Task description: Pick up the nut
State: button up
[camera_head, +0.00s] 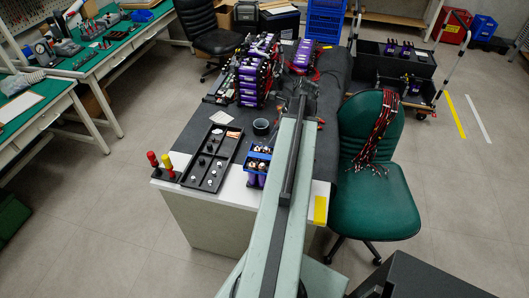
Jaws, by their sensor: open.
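Several small silvery pieces, which look like nuts, lie in the compartments of a black tray (231,151) on the near left of the grey-covered table. One such nut (212,163) sits near the tray's middle; they are too small to tell apart surely. Copper-coloured strips lie at the tray's far right. A blue holder with purple cells (258,165) stands right of the tray, close beside my pale green arm. My gripper (304,88) is small and dark at the arm's far end, over the table's far part, away from the tray. It is open; nothing is clearly seen in it.
Red- and yellow-handled tools (160,166) stand at the table's left corner. A dark cup (261,127) stands beyond the blue holder. Purple battery packs (251,80) fill the table's far left. A green chair (375,200) with a cable bundle (381,122) stands close on the right.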

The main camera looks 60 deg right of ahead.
aim_at(267, 148)
jog(key=shift+w+f, duration=0.2)
jog(key=shift+f, duration=0.5)
jog(key=shift+r, duration=0.1)
jog(key=b+x, duration=0.5)
jog(key=shift+s+d, duration=0.15)
jog(key=shift+s+a, duration=0.15)
jog(key=shift+a, duration=0.1)
grip_shut()
